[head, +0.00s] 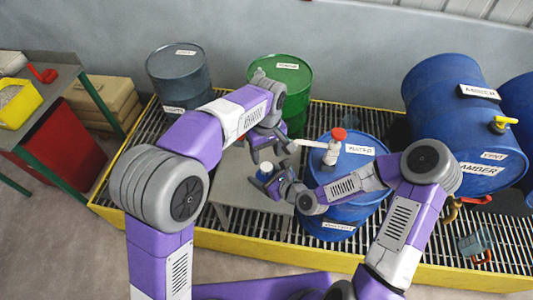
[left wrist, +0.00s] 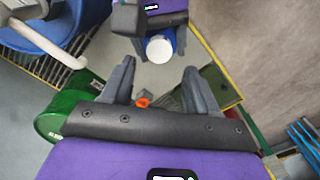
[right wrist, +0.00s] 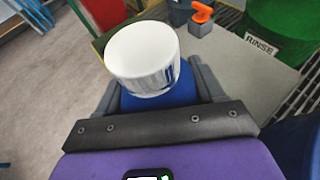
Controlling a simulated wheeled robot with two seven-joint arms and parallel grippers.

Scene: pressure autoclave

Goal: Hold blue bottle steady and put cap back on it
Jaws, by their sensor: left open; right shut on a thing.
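The blue bottle (right wrist: 172,97) is held between the fingers of my right gripper (head: 272,183). A wide white round cap-like top with dark blue marks (right wrist: 143,57) sits over the blue body in the right wrist view. Whether it is fully seated cannot be told. In the left wrist view the white top (left wrist: 160,48) faces the camera, beyond the fingertips of my left gripper (left wrist: 159,68). My left gripper is open and empty, apart from the bottle. In the head view the bottle (head: 265,168) looks small, over the grey table.
The grey table (head: 232,170) stands on a yellow-edged grating. A green drum (head: 285,80) is behind it, and a blue drum (head: 350,210) with a red-topped white pipe (head: 335,145) is right of it. A small grey container with an orange top (right wrist: 202,14) is near the bottle.

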